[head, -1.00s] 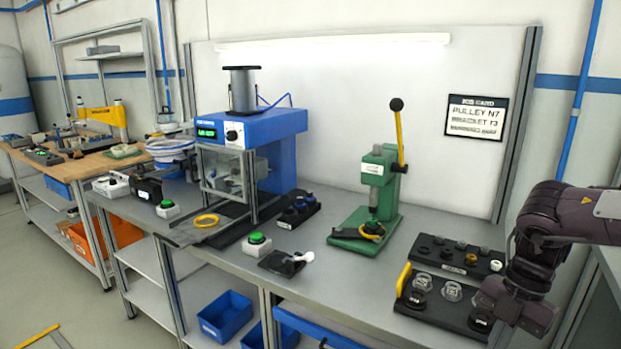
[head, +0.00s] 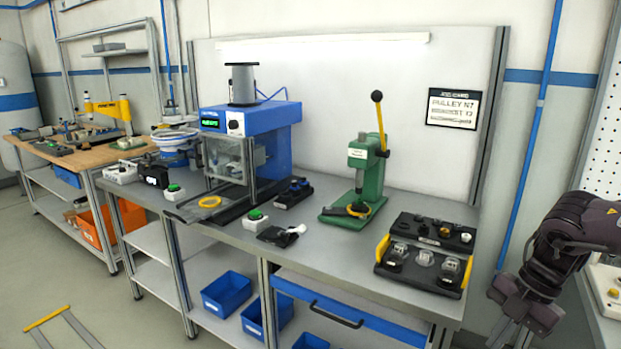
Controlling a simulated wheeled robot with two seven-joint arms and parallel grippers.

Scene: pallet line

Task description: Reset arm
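My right arm comes in from the right edge in the head view. Its gripper (head: 524,318) hangs low, past the right end of the grey bench (head: 330,238), apart from the bench and everything on it. The fingers point down and are partly cut off by the lower frame edge, so I cannot tell whether they are open or shut. My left arm and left gripper are not in view.
A black tray with yellow handles (head: 425,252) sits at the bench's right end, nearest my gripper. A green lever press (head: 365,180) and a blue machine (head: 250,130) stand further left. Blue bins (head: 227,293) lie below. A white surface (head: 605,285) is at the right edge.

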